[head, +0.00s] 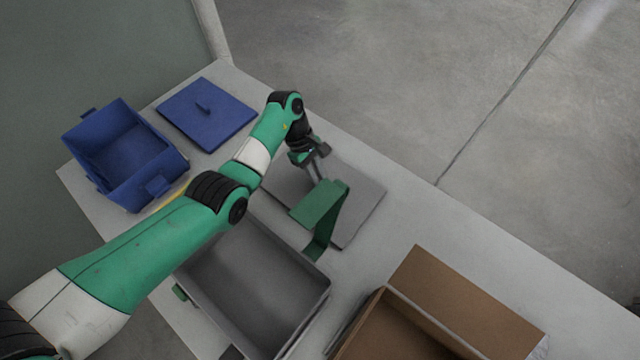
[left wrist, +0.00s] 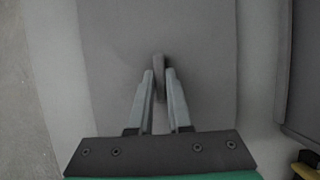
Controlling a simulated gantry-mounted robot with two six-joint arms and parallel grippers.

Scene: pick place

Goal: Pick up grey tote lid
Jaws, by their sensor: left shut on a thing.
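The grey tote lid (head: 366,203) is a flat grey panel on the table behind the grey tote. In the left wrist view the lid (left wrist: 200,45) fills the middle, with a small upright handle (left wrist: 160,63). My left gripper (head: 320,176) points down at the lid, and its two fingers (left wrist: 160,76) are shut on that handle. I cannot tell whether the lid is touching the table. A green bent piece (head: 320,205) hides part of the lid in the head view. My right gripper is not in view.
The open grey tote (head: 250,285) stands in front of the lid. A cardboard box (head: 465,295) is at the right front. A blue tote (head: 125,155) and a blue lid (head: 215,120) are at the left. The table (head: 400,225) has bare space right of the grey lid.

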